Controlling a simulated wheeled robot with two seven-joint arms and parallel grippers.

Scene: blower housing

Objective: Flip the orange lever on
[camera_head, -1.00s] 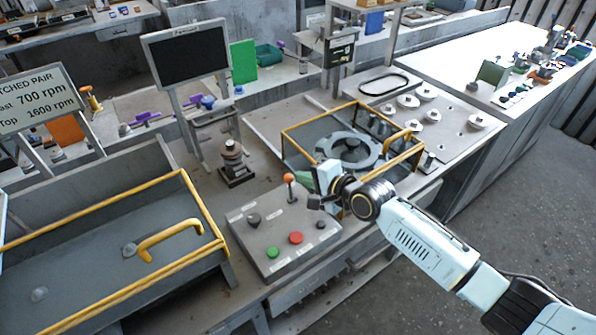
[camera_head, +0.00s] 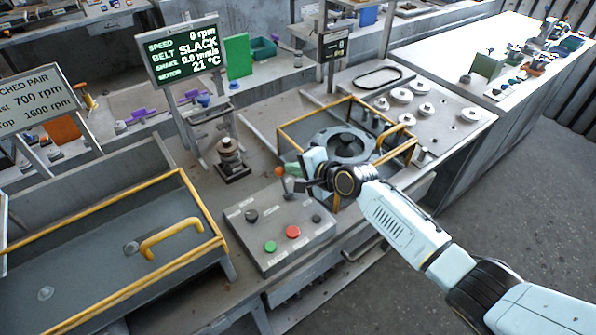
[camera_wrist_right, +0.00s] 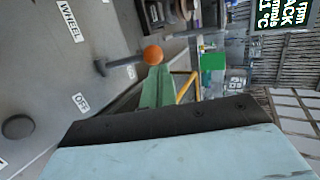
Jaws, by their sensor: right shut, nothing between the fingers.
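The orange lever (camera_head: 279,172) is an orange ball on a short stem on the grey control box (camera_head: 262,258). It leans toward the back left of the box. In the right wrist view its orange ball (camera_wrist_right: 153,54) and stem show just beyond the green finger. My right gripper (camera_head: 292,182) is shut and empty, right beside the lever; I cannot tell whether it touches. The fingers (camera_wrist_right: 158,88) also show in the right wrist view. The display screen (camera_head: 185,50) is lit and reads speed 0 rpm, belt slack, motor 21 °C. My left gripper is not in view.
The box also carries a green button (camera_head: 270,247), a red button (camera_head: 293,231) and dark knobs (camera_head: 251,215). A yellow-framed blower housing (camera_head: 285,128) stands close behind my right gripper. A yellow-railed tray (camera_head: 190,262) lies at left.

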